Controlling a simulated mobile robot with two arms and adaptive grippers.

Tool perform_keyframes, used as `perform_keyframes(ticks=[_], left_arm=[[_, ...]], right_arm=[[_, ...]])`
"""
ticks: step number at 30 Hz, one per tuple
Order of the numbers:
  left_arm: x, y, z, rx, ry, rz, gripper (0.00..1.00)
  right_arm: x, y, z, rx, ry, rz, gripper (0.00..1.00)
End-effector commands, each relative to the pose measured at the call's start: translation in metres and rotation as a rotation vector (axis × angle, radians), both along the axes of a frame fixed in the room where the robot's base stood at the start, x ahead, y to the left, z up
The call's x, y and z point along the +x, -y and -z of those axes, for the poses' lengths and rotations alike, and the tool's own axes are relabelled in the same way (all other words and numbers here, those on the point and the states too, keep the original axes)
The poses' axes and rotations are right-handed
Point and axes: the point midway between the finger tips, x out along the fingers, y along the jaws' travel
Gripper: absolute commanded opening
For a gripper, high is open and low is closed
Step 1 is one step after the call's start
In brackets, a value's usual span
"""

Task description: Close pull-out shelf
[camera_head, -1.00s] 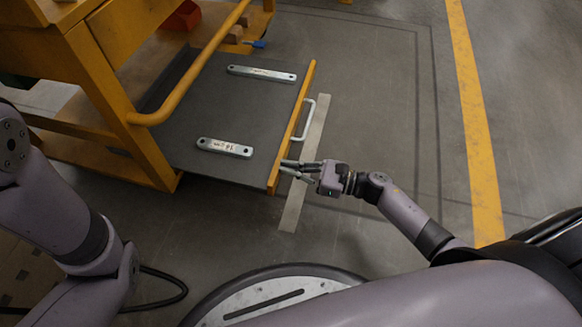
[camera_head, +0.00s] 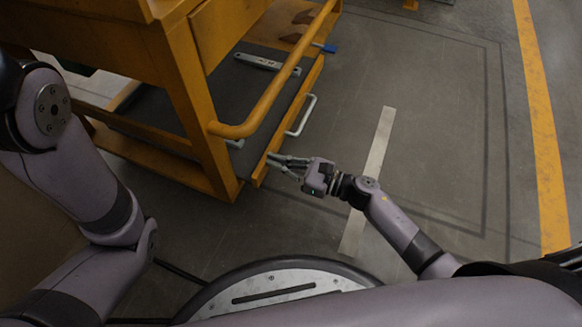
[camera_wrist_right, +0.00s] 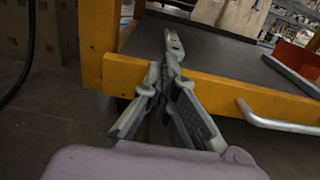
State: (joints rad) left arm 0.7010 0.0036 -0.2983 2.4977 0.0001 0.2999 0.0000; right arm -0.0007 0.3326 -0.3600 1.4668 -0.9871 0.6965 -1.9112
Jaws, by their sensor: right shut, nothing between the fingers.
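The pull-out shelf is a dark grey board (camera_head: 236,88) with an orange front edge (camera_head: 295,112) and a pale bar handle (camera_head: 302,115). It sits low in an orange cart and still sticks out a little from the frame. My right gripper (camera_head: 270,161) is shut and empty, with its fingertips at the near end of the front edge, apart from the handle. In the right wrist view the shut fingers (camera_wrist_right: 172,50) overlap the orange front edge (camera_wrist_right: 225,88), and the handle (camera_wrist_right: 275,120) is to their right. Contact looks likely but is not certain. My left gripper is out of view.
The cart's orange rail (camera_head: 275,95) and leg (camera_head: 205,120) stand close to the shelf. A metal bar (camera_head: 268,64) lies on the shelf, and another is mostly hidden by the cart frame. Floor right of the shelf (camera_head: 430,130) is clear.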

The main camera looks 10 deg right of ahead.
Motion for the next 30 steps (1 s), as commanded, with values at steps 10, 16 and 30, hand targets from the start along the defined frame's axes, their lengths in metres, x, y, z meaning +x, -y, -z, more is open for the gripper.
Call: perform_keyframes(ticks=[10,16,30], left_arm=[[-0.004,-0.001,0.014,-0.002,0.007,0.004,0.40],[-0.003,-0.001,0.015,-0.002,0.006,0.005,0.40],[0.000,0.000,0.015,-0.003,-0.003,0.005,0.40]], right_arm=[[0.028,-0.042,0.001,-0.001,0.001,0.000,0.00],[0.034,-0.050,0.001,0.000,-0.001,0.000,0.00],[0.037,-0.053,-0.001,0.001,0.003,0.003,0.00]])
